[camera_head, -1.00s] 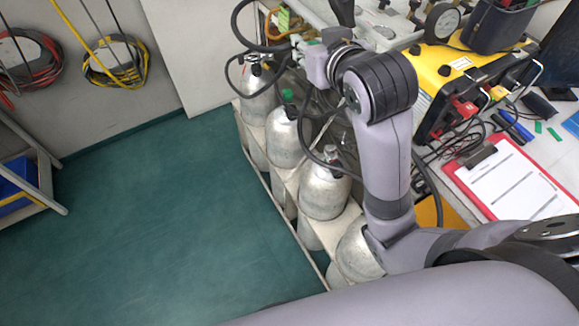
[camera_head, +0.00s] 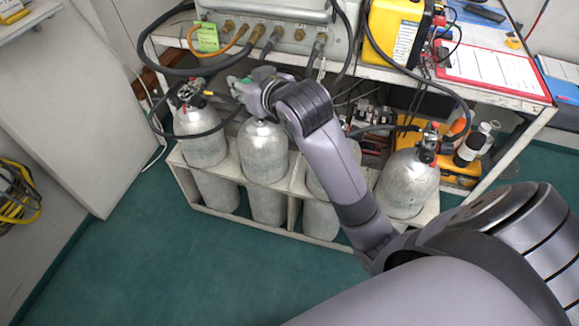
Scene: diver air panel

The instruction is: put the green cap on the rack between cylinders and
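The grey rack (camera_head: 297,185) holds a row of silver cylinders. The far-left cylinder (camera_head: 200,140) has a valve and black hose on top. The second cylinder (camera_head: 263,160) stands beside it, its top hidden behind my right gripper. The third cylinder (camera_head: 318,180) is partly behind my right arm. The right-hand cylinder (camera_head: 408,185) has a valve with a red part and a hose. My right gripper (camera_head: 238,84) is above and between the first two cylinders; its fingers are too small to read. The green cap is not clearly visible. My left gripper is out of view.
A bench behind the rack carries a grey panel (camera_head: 285,38) with hoses, a yellow case (camera_head: 393,28) and a red clipboard (camera_head: 490,72). A black hose (camera_head: 150,60) loops left of the gripper. The green floor (camera_head: 180,270) in front is clear.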

